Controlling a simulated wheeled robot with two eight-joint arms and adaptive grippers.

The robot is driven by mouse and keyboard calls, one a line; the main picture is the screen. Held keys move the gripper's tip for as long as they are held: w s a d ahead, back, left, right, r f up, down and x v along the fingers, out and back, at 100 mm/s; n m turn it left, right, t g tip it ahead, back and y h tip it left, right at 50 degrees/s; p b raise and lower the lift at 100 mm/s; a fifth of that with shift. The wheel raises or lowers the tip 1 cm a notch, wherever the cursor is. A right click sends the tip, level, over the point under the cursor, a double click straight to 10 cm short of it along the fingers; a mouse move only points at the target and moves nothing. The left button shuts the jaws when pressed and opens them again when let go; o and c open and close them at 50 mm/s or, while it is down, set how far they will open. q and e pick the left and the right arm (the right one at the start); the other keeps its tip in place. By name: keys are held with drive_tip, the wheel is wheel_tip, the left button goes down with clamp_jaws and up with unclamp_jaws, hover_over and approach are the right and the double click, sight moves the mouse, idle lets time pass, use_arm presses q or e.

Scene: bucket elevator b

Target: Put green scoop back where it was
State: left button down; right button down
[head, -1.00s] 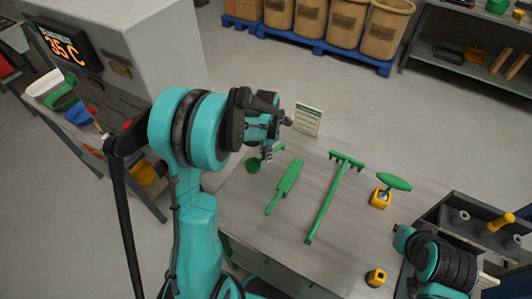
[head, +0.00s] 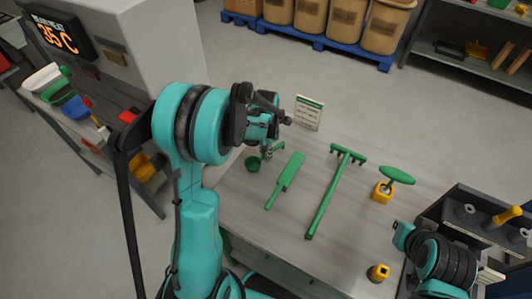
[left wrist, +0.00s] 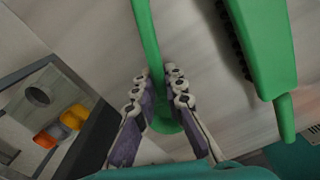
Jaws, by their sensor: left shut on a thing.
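The green scoop (head: 252,164) is at the table's far left, its small round bowl left of my left gripper (head: 267,152). Its handle runs up right past the fingers. In the left wrist view the green handle (left wrist: 148,35) passes between the two fingers of my left gripper (left wrist: 168,98), which are shut on it. Whether the scoop touches the tabletop is hard to tell. My right arm shows at the lower right of the head view, but its gripper is not seen.
A green brush (head: 286,180), a long green rake (head: 334,192) and a green-topped tool in a yellow holder (head: 383,190) lie to the right on the grey table (head: 265,225). A small sign (head: 308,113) stands at the back edge. Coloured scoops (head: 62,97) sit on a left-hand rack.

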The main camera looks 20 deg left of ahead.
use_arm(q)
drive_tip(key=shift+f+b, duration=0.3)
drive_tip(key=shift+f, duration=0.1)
drive_tip(key=c, duration=1.5)
unclamp_jaws()
drive_tip(key=shift+r, duration=0.1)
wheel_tip(320, 180, up, 12)
drive_tip(key=s+d+r+m+t, duration=0.1)
drive_tip(key=s+d+m+t, duration=0.2)
drive_tip(key=s+m, duration=0.5)
drive_tip(key=s+d+r+m+t, duration=0.2)
drive_tip(key=s+m, duration=0.6)
drive_tip(key=m, duration=1.4)
drive_tip(key=d+t, duration=0.2)
drive_tip(key=d, duration=0.1)
drive_tip(key=shift+s+r+m, duration=0.15)
drive_tip(key=shift+r+m, duration=0.15)
